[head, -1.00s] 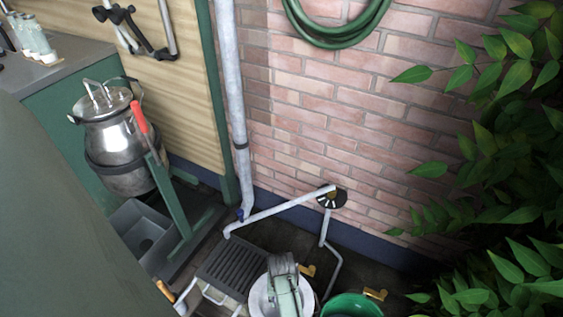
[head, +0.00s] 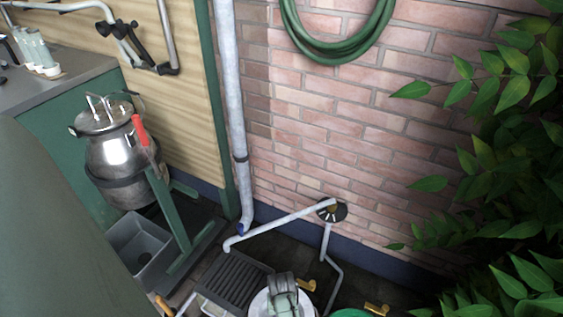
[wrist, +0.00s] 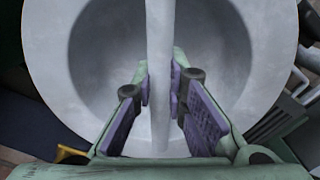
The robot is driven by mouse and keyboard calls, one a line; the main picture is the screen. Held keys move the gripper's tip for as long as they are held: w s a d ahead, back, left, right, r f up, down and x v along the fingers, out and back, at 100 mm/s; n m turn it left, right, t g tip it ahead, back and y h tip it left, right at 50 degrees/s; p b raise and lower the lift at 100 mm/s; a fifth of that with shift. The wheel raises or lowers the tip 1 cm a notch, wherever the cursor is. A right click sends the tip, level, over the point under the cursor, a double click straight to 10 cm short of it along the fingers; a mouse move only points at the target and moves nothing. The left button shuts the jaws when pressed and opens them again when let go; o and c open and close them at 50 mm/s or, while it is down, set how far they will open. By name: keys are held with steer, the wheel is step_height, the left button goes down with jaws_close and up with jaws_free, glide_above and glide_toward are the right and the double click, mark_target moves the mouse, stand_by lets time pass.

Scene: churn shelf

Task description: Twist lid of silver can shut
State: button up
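A round pale grey-silver lid (head: 262,303) shows at the bottom of the head view, its can mostly out of frame below. In the wrist view the lid (wrist: 262,50) fills most of the picture, dished in the middle, with a straight bar handle (wrist: 160,50) across it. My gripper (head: 283,292) is above the lid. In the wrist view my gripper (wrist: 161,84) has one finger pad on each side of the bar, both appearing to touch it. A shiny silver can (head: 112,155) with a handled lid stands at left on a green tilting stand, away from my gripper.
A drain grate (head: 236,277) and grey pipe (head: 280,218) lie left of and behind the lid. A green bucket (head: 350,313) is close on its right. A grey basin (head: 140,243) sits under the stand. Leaves (head: 510,150) hang at right; a brick wall closes the back.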

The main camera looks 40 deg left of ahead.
jaws_close()
steer(key=shift+r, duration=0.1)
stand_by(0.6)
steer(key=shift+n+p, duration=0.35)
steer(key=shift+n, duration=0.05)
steer(key=shift+n+p, duration=0.5)
steer(key=shift+n, duration=0.4)
steer(key=shift+r+n+p, duration=0.1)
steer(key=shift+n+p, duration=0.45)
steer(key=shift+n, duration=0.85)
steer(key=shift+n+p, duration=0.4)
steer(key=shift+n, duration=0.1)
